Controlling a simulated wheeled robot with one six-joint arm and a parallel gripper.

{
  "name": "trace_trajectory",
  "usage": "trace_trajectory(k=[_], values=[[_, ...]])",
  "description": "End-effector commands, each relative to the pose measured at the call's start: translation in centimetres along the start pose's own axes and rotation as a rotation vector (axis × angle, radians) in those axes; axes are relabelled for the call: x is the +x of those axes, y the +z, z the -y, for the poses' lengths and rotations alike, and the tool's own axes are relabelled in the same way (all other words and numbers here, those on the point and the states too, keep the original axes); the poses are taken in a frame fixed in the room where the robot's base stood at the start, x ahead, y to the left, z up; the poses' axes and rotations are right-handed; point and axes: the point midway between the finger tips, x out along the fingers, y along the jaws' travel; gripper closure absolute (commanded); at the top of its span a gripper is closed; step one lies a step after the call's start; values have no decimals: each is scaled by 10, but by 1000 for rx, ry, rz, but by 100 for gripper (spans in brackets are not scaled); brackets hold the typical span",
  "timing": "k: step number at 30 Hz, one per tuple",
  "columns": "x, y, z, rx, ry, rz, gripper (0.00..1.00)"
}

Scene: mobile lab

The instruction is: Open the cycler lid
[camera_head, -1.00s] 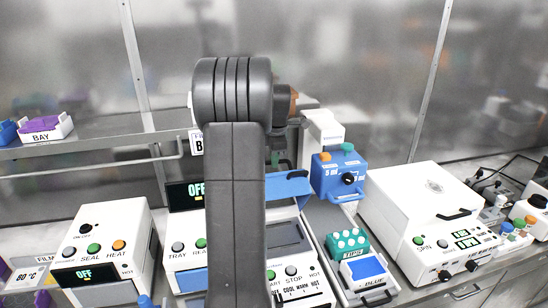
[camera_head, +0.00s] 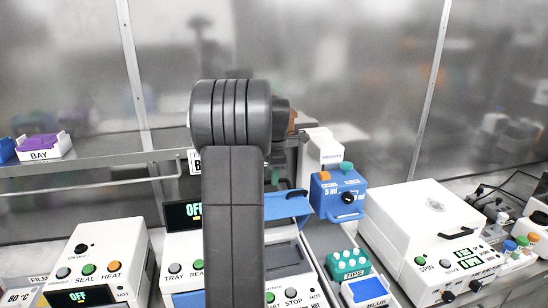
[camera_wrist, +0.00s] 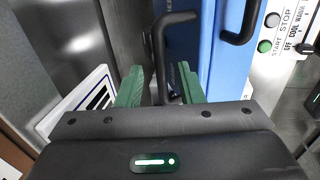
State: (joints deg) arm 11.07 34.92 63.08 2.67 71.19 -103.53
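The cycler (camera_head: 297,291), a white unit with START and STOP buttons, stands at the lower centre of the head view, partly behind my arm. A blue panel with a black handle, seemingly its lid (camera_head: 284,208), stands raised behind the cycler's grey top. In the wrist view a large blue panel (camera_wrist: 219,65) runs up the picture, with one black handle (camera_wrist: 240,22) at its upper right. My gripper (camera_wrist: 160,88) has its green fingers apart. Another black handle (camera_wrist: 157,45) shows between them; I cannot tell whether they touch it. In the head view my arm hides most of the gripper.
A blue box with a black knob (camera_head: 338,196) stands right of the lid. A green rack (camera_head: 347,263) and a white centrifuge-like unit (camera_head: 425,235) are further right. A white sealer (camera_head: 100,260) stands at left. A shelf rail (camera_head: 90,188) runs behind.

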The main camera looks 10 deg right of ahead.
Motion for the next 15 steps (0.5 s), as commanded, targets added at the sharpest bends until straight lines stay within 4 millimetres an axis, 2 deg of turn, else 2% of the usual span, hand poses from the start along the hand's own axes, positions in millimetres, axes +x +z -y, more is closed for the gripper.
trace_trajectory(k=[9, 15], values=[[-73, 0, 0, 0, 4, 1, 66], [-105, 0, 0, 0, 2, 0, 66]])
